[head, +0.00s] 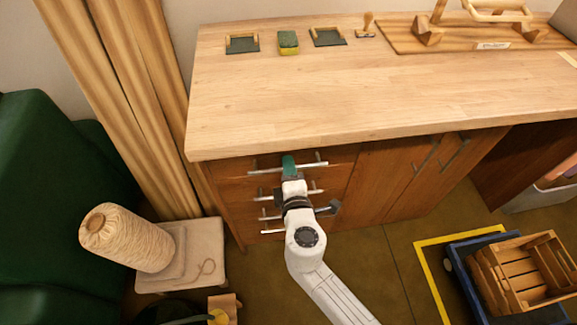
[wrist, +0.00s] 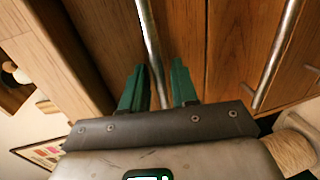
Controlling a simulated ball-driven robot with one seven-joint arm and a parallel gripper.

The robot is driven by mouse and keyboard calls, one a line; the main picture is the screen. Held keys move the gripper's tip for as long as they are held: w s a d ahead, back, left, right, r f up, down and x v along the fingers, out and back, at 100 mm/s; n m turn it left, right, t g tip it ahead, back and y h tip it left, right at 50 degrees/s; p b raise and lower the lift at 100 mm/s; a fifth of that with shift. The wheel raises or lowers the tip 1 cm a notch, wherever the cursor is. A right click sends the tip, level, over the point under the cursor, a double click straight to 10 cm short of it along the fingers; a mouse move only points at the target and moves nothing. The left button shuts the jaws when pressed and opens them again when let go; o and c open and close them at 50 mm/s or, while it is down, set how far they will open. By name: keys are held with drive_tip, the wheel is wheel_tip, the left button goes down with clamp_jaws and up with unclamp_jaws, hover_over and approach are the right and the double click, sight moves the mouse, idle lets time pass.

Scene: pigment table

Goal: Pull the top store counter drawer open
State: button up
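The store counter (head: 300,95) has a stack of drawers under its left end. The top drawer (head: 233,168) looks shut, its front lying in line with the fronts below. Its metal bar handle (head: 310,165) runs sideways under the countertop edge. My gripper (head: 289,163) is at the middle of this handle, its green fingers hiding part of it. In the wrist view the handle (wrist: 149,35) runs between the two fingers (wrist: 160,85), close to the left one. A gap shows beside the right finger, so the fingers look open around the bar.
Lower drawer handles (head: 262,197) sit just beneath; one also shows in the wrist view (wrist: 277,52). A stool (head: 205,250) with a twine spool (head: 125,237) stands left. Cupboard doors (head: 400,180) are right.

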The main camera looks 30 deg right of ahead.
drive_tip(key=shift+w+d+f, duration=0.1)
drive_tip(key=shift+w+d, duration=0.05)
drive_tip(key=shift+w, duration=0.2)
drive_tip(key=shift+c, duration=0.2)
clamp_jaws()
